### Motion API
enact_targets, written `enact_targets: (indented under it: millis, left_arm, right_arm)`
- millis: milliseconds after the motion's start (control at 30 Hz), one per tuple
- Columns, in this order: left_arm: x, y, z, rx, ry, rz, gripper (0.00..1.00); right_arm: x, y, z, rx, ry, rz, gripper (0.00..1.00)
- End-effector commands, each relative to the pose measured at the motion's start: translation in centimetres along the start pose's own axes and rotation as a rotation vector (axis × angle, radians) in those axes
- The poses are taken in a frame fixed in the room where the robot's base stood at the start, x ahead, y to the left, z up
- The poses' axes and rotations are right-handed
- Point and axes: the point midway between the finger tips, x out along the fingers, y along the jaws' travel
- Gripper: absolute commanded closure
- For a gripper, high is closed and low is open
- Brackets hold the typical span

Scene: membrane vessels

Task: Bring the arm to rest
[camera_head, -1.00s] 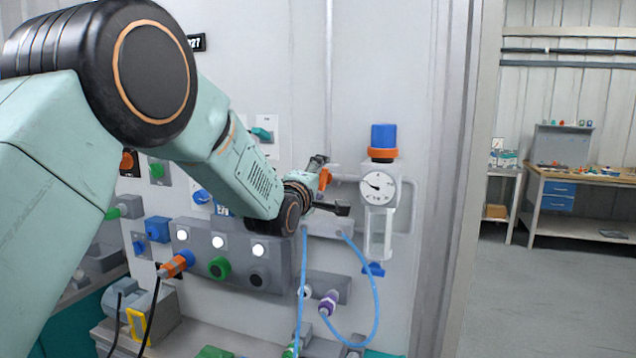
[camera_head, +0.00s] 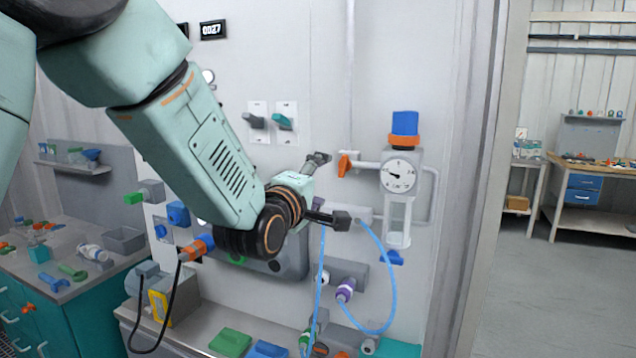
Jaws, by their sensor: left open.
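My left arm comes in from the upper left, its mint-green forearm reaching down across the panel. My left gripper (camera_head: 328,189) is at its end, near the middle of the view. Its dark fingers are spread, one pointing up and one to the right, with nothing between them. It is in front of the wall panel, left of the gauge unit (camera_head: 399,175) and just above the blue hose (camera_head: 321,262). I cannot tell whether a finger touches the pipe or fitting behind. My right gripper is out of view.
An orange valve handle (camera_head: 345,163) sits close to the left gripper. A blue looped hose hangs below it from the panel. A lower ledge holds a green block (camera_head: 230,342). A teal bench (camera_head: 60,290) stands at left, and open floor (camera_head: 560,290) lies at right.

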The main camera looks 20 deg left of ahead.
Motion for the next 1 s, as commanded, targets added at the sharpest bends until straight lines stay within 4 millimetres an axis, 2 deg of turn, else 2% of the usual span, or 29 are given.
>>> enact_targets:
  millis: [567,733,867,1000]
  left_arm:
    - [-0.3,0.0,0.0,0.011,0.0,0.001,0.28]
    - [-0.4,-0.6,0.1,0.195,-0.005,-0.026,0.28]
    - [-1.6,-3.5,0.6,0.451,-0.038,-0.111,0.28]
    - [-3.8,-12.7,2.1,0.704,-0.14,-0.27,0.28]
  right_arm:
    - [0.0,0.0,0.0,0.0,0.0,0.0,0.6]
    - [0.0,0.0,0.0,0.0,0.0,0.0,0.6]
    - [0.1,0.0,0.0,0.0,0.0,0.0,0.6]
    - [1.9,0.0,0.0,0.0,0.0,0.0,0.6]
